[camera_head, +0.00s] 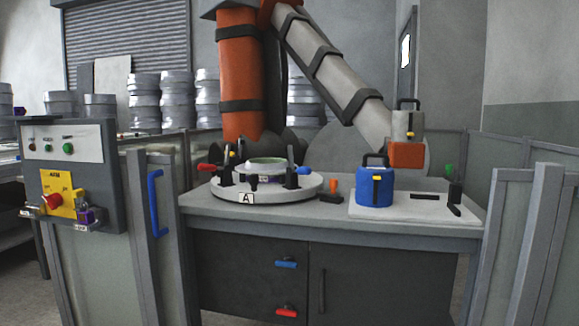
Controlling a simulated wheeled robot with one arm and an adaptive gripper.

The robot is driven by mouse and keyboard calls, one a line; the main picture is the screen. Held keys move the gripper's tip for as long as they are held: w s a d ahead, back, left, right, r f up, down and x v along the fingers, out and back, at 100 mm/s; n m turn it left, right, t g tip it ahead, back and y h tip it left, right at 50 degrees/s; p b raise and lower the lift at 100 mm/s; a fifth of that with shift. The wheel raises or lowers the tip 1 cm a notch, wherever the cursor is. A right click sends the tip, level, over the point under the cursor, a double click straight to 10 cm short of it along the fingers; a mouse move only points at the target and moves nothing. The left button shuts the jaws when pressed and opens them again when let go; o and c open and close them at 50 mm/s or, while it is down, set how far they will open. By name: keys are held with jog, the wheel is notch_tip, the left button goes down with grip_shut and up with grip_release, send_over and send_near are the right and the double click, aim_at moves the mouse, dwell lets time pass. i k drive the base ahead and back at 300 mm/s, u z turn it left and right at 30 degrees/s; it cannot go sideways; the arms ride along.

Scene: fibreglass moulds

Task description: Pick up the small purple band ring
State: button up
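A small purple piece (86,216) shows at the lower right of the control box, beside the red knob. It looks like the purple band ring, but it is too small to tell its shape or how it is held there. Dark and pale parts lie close around it, with a small white label below. My gripper is not in view.
The grey control box (70,145) stands at left, with a yellow emergency-stop plate (62,187) and a gate with a blue handle (155,203). A workbench (330,222) holds a round mould fixture (266,188) and blue canister (375,188). A large orange industrial arm (240,85) stands behind.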

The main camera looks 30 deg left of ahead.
aim_at(269, 169)
jog(key=u, duration=0.4)
jog(key=i, duration=0.85)
jog(key=u, duration=0.75)
